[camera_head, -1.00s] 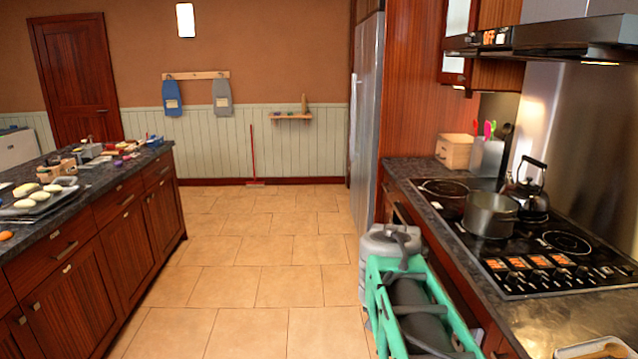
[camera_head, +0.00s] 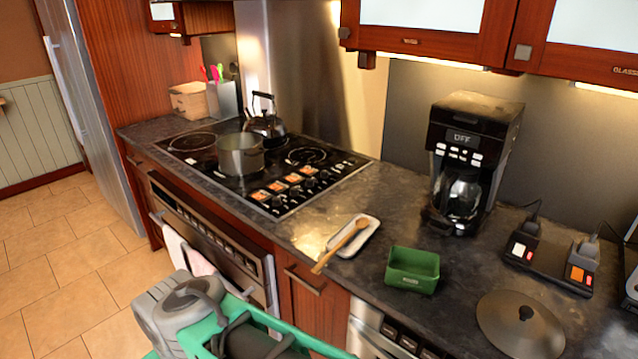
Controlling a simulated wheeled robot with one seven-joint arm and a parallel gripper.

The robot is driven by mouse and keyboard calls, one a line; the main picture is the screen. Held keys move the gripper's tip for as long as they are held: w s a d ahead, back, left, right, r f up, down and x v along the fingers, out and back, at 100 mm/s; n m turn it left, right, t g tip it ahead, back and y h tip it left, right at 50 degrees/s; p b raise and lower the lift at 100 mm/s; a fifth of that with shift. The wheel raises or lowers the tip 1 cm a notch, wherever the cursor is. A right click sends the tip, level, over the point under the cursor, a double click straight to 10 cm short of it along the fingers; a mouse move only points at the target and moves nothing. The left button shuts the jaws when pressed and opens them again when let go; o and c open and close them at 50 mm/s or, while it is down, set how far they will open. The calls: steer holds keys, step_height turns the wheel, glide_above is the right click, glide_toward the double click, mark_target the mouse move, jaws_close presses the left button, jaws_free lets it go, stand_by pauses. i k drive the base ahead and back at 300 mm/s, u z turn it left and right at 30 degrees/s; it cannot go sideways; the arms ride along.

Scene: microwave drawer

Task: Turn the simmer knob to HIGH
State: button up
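The black cooktop (camera_head: 330,184) lies in the counter at the left of centre. A row of small dark knobs (camera_head: 296,189) runs along its front right part, with orange-and-white labels (camera_head: 277,187) beside several of them. The labels are too small to read, so I cannot tell which is the simmer knob or where it points. A steel pot (camera_head: 240,158) stands on the cooktop, and a dark kettle (camera_head: 266,126) stands behind it. My folded green and grey arm shows at the bottom, below and apart from the cooktop; I cannot make out my gripper.
A wooden spoon (camera_head: 342,246) rests across a pale tray (camera_head: 362,238) right of the cooktop. Beyond are a green container (camera_head: 411,270), a coffee maker (camera_head: 482,125) and a round lid (camera_head: 520,322). Towels (camera_head: 185,252) hang on the oven front. Tiled floor (camera_head: 75,260) is free at left.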

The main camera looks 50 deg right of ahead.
mark_target(294, 190)
steer(key=z, duration=1.7)
steer(key=k, duration=0.3)
steer(key=u, duration=1.2)
steer(key=i, duration=1.7)
steer(key=z, duration=0.55)
